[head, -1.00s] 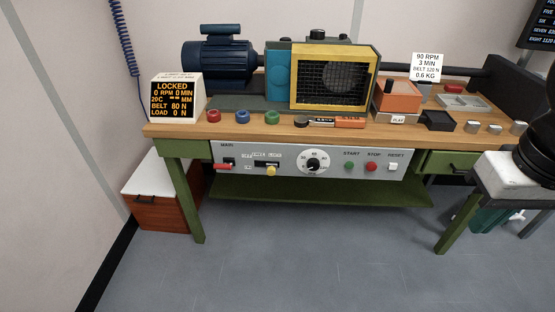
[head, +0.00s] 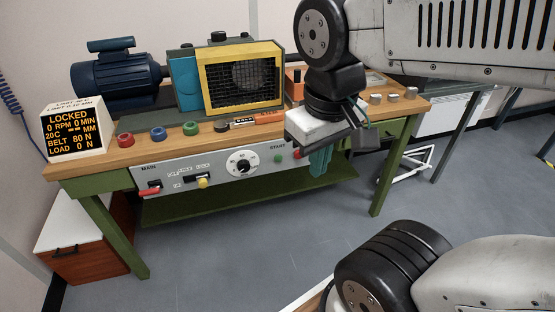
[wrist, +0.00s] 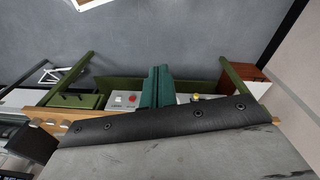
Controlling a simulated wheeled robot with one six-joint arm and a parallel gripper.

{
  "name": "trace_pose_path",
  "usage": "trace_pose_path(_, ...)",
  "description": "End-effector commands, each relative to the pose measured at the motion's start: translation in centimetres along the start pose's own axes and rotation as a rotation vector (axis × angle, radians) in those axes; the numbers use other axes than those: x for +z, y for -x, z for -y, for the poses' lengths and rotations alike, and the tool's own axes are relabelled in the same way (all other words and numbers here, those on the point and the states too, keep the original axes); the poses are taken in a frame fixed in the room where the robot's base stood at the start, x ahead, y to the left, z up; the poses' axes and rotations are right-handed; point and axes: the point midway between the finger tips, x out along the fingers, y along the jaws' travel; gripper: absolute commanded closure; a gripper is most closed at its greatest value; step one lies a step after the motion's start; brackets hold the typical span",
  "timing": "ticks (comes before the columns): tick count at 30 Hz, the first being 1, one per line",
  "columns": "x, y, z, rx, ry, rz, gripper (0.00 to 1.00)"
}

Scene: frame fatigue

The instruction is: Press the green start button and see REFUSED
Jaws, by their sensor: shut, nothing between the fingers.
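The green start button (head: 278,158) is on the grey control panel (head: 216,175) at the bench front, under the START label. My gripper (head: 319,165), with dark green fingers, is just right of it in the head view and covers the panel's right end. Part of the red stop button (head: 297,153) shows beside it. In the wrist view the shut, empty fingers (wrist: 157,75) stand over the panel. The red button (wrist: 132,98) shows left of them there; the green one is hidden. The display (head: 70,132) reads LOCKED, 0 RPM, 0 MIN, BELT 80 N, LOAD 0 N.
The panel also carries a red main switch (head: 149,189), a yellow knob (head: 202,183) and a round dial (head: 243,167). Red, blue and green pucks (head: 190,128) lie along the bench edge. A blue motor (head: 118,78) and a yellow guard (head: 241,75) stand behind. The floor in front is clear.

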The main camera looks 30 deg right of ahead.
Motion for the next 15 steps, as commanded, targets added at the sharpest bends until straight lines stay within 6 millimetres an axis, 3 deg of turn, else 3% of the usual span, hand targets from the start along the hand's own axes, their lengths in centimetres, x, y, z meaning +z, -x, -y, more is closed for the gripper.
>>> trace_pose_path(2,-0.7,-0.8,-0.9,0.063,-0.004,0.057,1.0)
trace_pose_path(8,-3.8,-3.5,-6.1,0.342,-0.011,0.244,1.0)
trace_pose_path(15,-9.1,-7.1,-11.9,0.71,0.062,0.395,1.0)
